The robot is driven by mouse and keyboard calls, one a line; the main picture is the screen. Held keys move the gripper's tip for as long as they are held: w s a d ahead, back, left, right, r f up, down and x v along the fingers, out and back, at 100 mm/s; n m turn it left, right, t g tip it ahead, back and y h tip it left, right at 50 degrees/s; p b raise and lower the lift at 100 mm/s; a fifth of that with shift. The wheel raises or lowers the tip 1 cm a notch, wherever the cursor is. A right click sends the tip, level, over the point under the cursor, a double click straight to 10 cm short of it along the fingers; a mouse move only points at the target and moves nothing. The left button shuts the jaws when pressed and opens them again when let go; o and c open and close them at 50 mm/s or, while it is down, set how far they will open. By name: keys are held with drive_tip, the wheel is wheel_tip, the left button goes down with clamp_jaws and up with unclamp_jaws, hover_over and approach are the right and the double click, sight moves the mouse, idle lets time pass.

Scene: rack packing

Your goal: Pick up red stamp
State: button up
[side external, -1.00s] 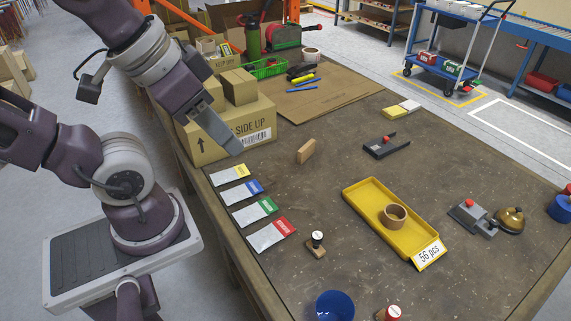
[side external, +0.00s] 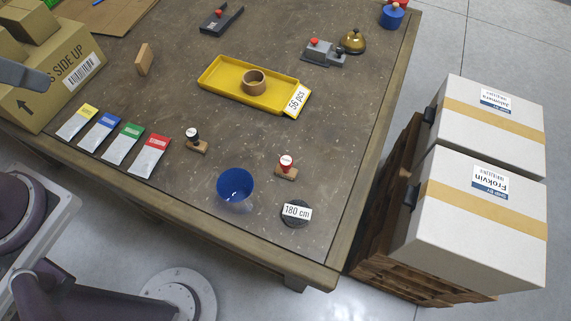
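The red stamp (side external: 287,170) stands upright on the table, right of centre toward the near edge. It has a white round top with a red label, a red neck and a wooden base. It is free of any contact with my gripper. Only the grey tip of my gripper (side external: 46,81) shows, at the left edge in front of the cardboard box, far to the left of the stamp. The rest of the gripper is out of frame, so its opening cannot be told.
A blue cup (side external: 235,187) stands left of the stamp and a black tape roll (side external: 294,219) lies below it. A black stamp (side external: 196,142) stands farther left. A yellow tray (side external: 224,80) holds a wooden ring (side external: 254,90). Several seed-like packets lie at left.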

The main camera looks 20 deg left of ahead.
drive_tip(key=shift+o, duration=0.2)
drive_tip(key=shift+o, duration=1.3)
